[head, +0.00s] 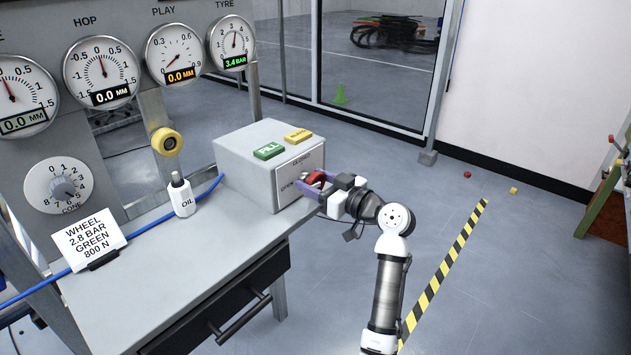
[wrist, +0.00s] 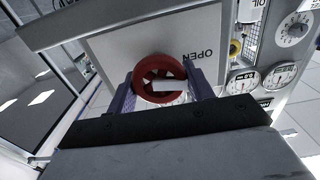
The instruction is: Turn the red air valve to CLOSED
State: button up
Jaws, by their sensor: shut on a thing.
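The red air valve (head: 315,178) is on the right-facing side of a grey box on the bench. Labels CLOSED and OPEN show on that panel in the head view. In the wrist view the valve is a round red handwheel (wrist: 160,68) with a pale bar across its middle. The OPEN label (wrist: 197,55) is to its right there. My gripper (head: 318,183) is at the valve, with one purple finger on each side of the wheel in the wrist view (wrist: 163,88). It is shut on the valve. I cannot tell exactly which label the wheel's pointer faces.
The grey box (head: 235,163) carries a green FILL button (head: 268,151) and a yellow button (head: 298,136) on top. An oil bottle (head: 182,196) and a WHEEL card (head: 90,240) stand on the bench. The tyre gauge (head: 231,43) reads 3.4 bar. Floor to the right is mostly clear.

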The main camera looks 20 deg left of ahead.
jog(key=m+p, duration=0.1)
jog(key=m, duration=0.3)
jog(key=shift+r+m, duration=0.1)
jog(key=shift+m, duration=0.2)
jog(key=m+p, duration=0.2)
jog(key=m, duration=0.1)
jog(key=shift+w+m+p, duration=0.1)
jog(key=shift+m+p, duration=0.25)
jog(key=shift+m, duration=0.05)
jog(key=m+p, duration=0.2)
jog(key=m, duration=0.1)
jog(key=shift+d, duration=0.1)
jog(key=shift+w+f+m+p, duration=0.1)
jog(key=shift+f+m+p, duration=0.05)
jog(key=shift+m+p, duration=0.8)
jog(key=shift+f+m+p, duration=0.1)
jog(key=shift+m+p, duration=0.55)
jog(key=shift+m, duration=0.5)
jog(key=o, duration=1)
jog(key=shift+c, duration=0.2)
jog(key=b+v, duration=0.3)
jog(key=v, duration=1.1)
jog(key=shift+b, duration=0.3)
